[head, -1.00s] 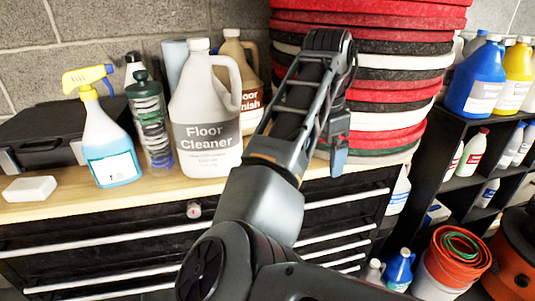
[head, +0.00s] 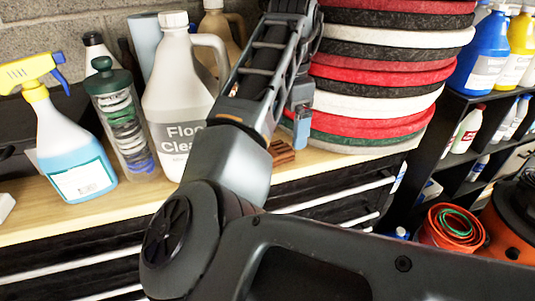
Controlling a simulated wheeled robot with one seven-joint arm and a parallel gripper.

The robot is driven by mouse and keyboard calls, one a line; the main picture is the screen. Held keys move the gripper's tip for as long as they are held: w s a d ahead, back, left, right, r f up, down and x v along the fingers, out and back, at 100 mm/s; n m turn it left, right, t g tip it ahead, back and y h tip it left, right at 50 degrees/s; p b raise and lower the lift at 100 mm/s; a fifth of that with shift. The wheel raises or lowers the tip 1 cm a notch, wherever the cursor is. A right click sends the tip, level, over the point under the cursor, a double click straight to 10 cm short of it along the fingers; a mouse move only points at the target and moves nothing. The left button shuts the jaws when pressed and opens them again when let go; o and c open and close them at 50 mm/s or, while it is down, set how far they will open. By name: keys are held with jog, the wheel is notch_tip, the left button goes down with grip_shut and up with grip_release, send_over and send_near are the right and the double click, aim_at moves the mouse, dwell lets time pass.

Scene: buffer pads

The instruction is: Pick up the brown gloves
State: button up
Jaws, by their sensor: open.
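A small brown, ridged item (head: 281,153), which looks like the brown gloves, lies on the wooden bench top behind my arm in the head view. My arm hides part of it. My gripper (head: 302,130) hangs down just right of and above it, in front of the stacked pads. Only part of the gripper shows beside my forearm. It is open, and nothing is seen held in it. I cannot tell the exact gap between it and the brown item.
A floor cleaner jug (head: 180,95), a clear tube of pads (head: 122,125) and a spray bottle (head: 70,150) stand left of my arm. A tall stack of round pads (head: 385,75) stands right. A black shelf (head: 440,190) holds bottles. Drawers are below the bench top (head: 125,205).

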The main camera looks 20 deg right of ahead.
aim_at(283, 146)
jog(key=shift+w+a+f+p, duration=0.15)
jog(key=shift+f+p, duration=0.1)
jog(key=shift+f, duration=1.1)
jog(key=shift+w+a+f+p, duration=0.1)
jog(key=shift+f+p, duration=0.1)
jog(key=shift+f, duration=1.15)
jog(key=c, duration=1.2)
